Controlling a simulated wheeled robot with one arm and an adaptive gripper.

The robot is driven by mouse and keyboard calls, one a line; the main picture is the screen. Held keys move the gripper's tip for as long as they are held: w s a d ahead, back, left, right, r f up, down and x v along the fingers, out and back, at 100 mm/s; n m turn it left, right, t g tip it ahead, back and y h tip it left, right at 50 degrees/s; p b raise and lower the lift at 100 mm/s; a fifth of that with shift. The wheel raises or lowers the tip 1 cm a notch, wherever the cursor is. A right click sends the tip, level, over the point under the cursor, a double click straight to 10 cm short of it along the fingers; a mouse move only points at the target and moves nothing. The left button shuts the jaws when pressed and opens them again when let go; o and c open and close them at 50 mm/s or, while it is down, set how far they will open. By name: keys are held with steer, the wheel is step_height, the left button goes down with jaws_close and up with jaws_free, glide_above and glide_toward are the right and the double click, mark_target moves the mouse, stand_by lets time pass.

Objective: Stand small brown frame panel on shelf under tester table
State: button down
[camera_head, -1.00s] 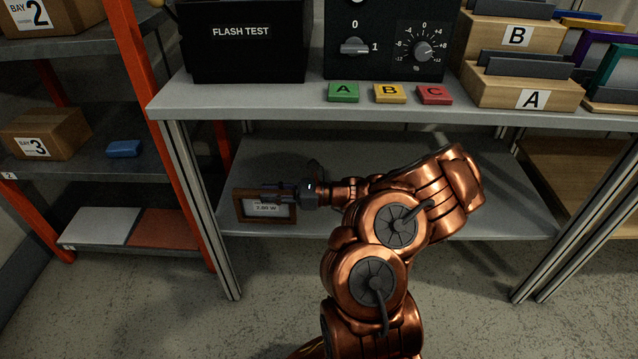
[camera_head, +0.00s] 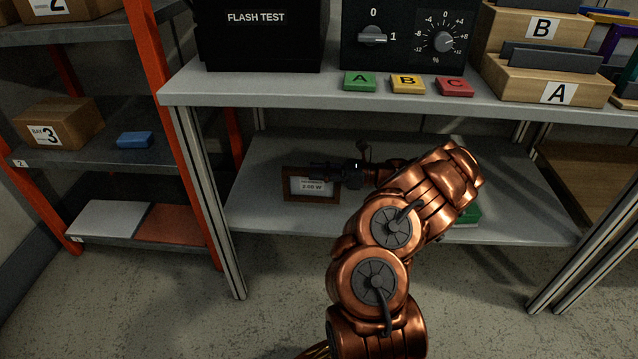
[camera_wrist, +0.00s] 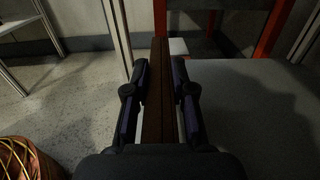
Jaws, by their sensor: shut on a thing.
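The small brown frame panel (camera_head: 291,196) is upright at the left part of the grey lower shelf (camera_head: 258,219) under the tester table (camera_head: 190,88). Its pale face carries a label with small print. My gripper (camera_head: 318,171) reaches in from the right and is shut on the panel's upper edge. In the wrist view the panel (camera_wrist: 160,85) runs as a narrow brown strip between the two fingers (camera_wrist: 160,100). The panel appears to be at or just above the shelf surface; whether its bottom edge touches cannot be told.
A green object (camera_head: 468,216) lies on the lower shelf behind my arm at the right. A metal table leg (camera_head: 213,200) stands left of the panel. An orange-framed rack (camera_head: 165,110) is further left. Shelf around the panel is clear.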

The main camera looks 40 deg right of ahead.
mark_target(320, 197)
steer(key=shift+f+b, duration=0.9)
steer(key=shift+f, duration=0.8)
steer(key=shift+f, duration=0.1)
steer(key=c, duration=1)
jaws_free()
steer(key=shift+s, duration=0.1)
steer(key=p+v, duration=0.3)
steer(key=v, duration=0.8)
steer(key=shift+s+d, duration=0.2)
steer(key=shift+d, duration=0.15)
